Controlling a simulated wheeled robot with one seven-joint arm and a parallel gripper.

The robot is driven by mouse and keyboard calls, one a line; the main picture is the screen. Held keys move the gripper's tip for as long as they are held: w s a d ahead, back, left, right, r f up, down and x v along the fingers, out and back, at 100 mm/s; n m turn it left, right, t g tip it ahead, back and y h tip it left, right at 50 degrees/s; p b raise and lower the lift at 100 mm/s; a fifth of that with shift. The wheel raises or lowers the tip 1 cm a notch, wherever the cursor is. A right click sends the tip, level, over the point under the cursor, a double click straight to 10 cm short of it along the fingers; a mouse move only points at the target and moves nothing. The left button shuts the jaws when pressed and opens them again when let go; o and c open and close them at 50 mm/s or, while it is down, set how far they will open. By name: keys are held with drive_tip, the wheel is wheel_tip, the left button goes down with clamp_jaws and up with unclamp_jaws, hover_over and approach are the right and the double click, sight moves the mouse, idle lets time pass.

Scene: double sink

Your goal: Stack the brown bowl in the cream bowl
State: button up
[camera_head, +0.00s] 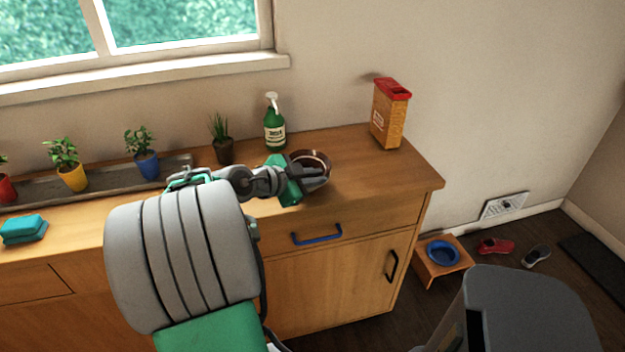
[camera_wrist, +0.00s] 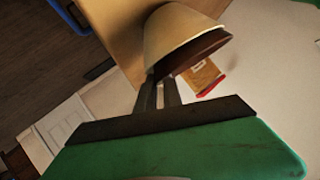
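The brown bowl (camera_head: 318,157) is on the right part of the wooden counter, partly hidden by my gripper (camera_head: 311,179). In the wrist view, turned nearly upside down, the brown bowl (camera_wrist: 205,53) sits at least partly inside the cream bowl (camera_wrist: 176,28), its brown edge showing past the cream rim and looking slightly tilted. My gripper (camera_wrist: 159,80) has its fingers close together, with a narrow gap, at the near edge of the brown bowl; they look closed on its rim. The exact contact at the fingertips is dark and hard to see. The cream bowl is mostly hidden in the head view.
A green soap bottle (camera_head: 274,127) and a dark potted plant (camera_head: 222,142) stand behind the bowls. An orange box with a red lid (camera_head: 389,115) stands at the back right. The counter (camera_head: 390,172) is clear right of the bowls up to its edge.

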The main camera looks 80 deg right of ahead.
drive_tip(key=o, duration=0.4)
drive_tip(key=shift+f, duration=0.5)
drive_tip(key=shift+w+r, duration=0.1)
drive_tip(key=shift+r, duration=0.1)
